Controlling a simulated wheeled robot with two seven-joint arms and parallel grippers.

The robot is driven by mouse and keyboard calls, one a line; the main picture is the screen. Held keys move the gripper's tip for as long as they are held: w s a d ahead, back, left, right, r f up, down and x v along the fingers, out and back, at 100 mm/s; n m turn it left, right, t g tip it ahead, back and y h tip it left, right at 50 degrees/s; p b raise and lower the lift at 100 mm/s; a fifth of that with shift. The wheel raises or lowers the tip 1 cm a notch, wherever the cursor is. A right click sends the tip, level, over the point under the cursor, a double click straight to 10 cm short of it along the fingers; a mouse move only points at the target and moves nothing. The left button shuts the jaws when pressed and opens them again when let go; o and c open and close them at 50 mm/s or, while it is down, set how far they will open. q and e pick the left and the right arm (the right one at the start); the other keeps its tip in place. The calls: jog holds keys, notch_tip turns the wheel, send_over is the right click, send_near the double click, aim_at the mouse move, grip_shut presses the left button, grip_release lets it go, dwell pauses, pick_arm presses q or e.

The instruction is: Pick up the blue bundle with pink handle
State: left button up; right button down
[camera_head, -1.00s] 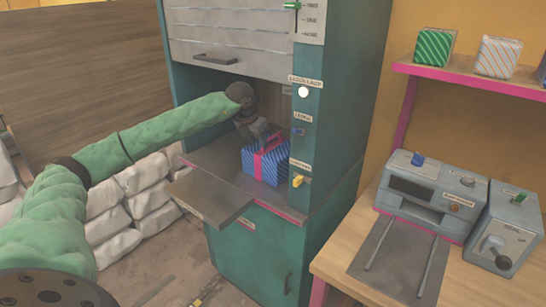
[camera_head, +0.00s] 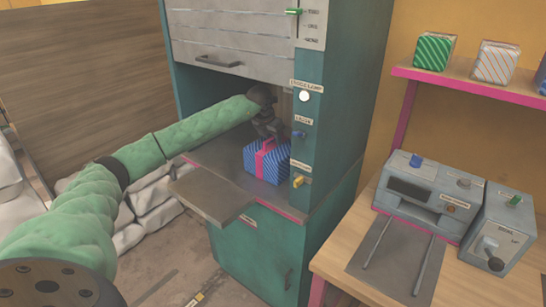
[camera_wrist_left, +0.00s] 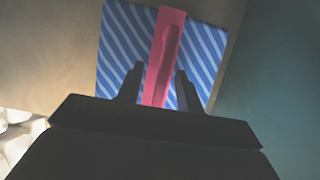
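The blue striped bundle (camera_head: 258,164) with a pink band and pink handle (camera_head: 268,144) sits on the shelf inside the teal cabinet. My left gripper (camera_head: 271,137) is above the bundle, close to the handle. In the left wrist view my left gripper (camera_wrist_left: 160,82) is open, with its two dark fingers apart on either side of the pink handle (camera_wrist_left: 164,60). The blue bundle (camera_wrist_left: 125,45) lies beyond the fingers. I cannot tell whether the fingers touch it. My right gripper is in neither view.
The cabinet (camera_head: 338,110) has a raised grey shutter (camera_head: 235,35) above the opening and knobs on its right post. A flat grey plate (camera_head: 210,195) juts out in front. A bench with grey machines (camera_head: 430,190) and a shelf with wrapped bundles (camera_head: 433,52) stand at right.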

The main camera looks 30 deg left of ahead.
pick_arm(q)
jog(key=shift+f, duration=0.1)
dwell(0.3)
grip_shut()
dwell(0.7)
dwell(0.7)
